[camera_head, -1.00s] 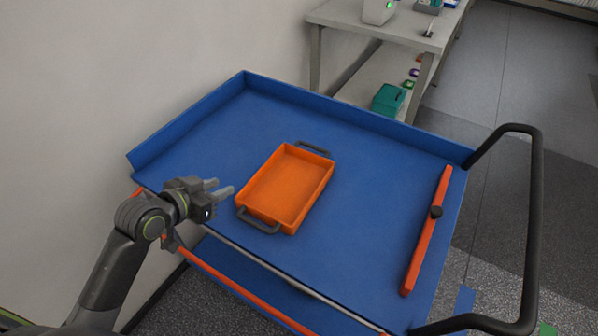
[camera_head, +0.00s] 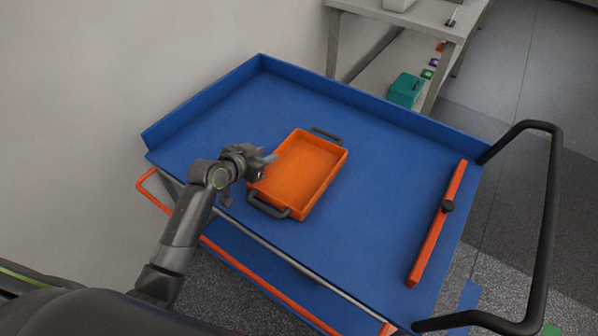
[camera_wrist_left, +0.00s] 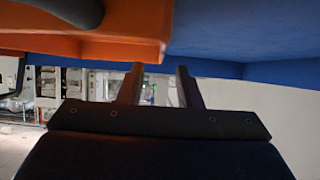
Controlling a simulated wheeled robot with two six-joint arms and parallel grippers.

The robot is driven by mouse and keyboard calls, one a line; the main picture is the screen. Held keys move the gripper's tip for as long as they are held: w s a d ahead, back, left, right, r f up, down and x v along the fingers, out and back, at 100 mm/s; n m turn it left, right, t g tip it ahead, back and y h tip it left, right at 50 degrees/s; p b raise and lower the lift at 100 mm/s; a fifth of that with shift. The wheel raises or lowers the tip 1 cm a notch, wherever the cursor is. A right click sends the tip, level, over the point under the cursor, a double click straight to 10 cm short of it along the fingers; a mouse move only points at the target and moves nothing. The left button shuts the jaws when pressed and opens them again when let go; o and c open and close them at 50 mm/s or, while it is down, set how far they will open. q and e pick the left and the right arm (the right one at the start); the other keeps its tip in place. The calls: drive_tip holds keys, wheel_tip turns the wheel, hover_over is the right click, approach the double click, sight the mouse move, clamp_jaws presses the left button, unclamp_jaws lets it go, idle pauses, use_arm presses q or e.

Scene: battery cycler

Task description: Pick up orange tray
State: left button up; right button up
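The orange tray (camera_head: 300,178) lies on the blue cart top in the head view, with a dark handle at its far end and another at its near end (camera_head: 268,207). It is empty. My left gripper (camera_head: 270,160) is at the tray's left side, near its left wall. In the left wrist view the two fingers (camera_wrist_left: 160,85) are apart with nothing between them, and the orange tray (camera_wrist_left: 110,45) shows at the upper left by one finger. Whether that finger touches the tray I cannot tell. My right gripper is not in view.
The blue cart (camera_head: 380,130) has raised edges at the back and left. An orange bar with a black knob (camera_head: 437,225) lies on its right side. A black push handle (camera_head: 545,220) stands at the right. A grey table (camera_head: 410,20) is behind, with a teal box (camera_head: 405,90) below.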

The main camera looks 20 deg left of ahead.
use_arm(q)
drive_tip(key=shift+x, duration=2.6)
drive_tip(key=shift+a+f, duration=0.1)
drive_tip(key=shift+f, duration=0.05)
clamp_jaws()
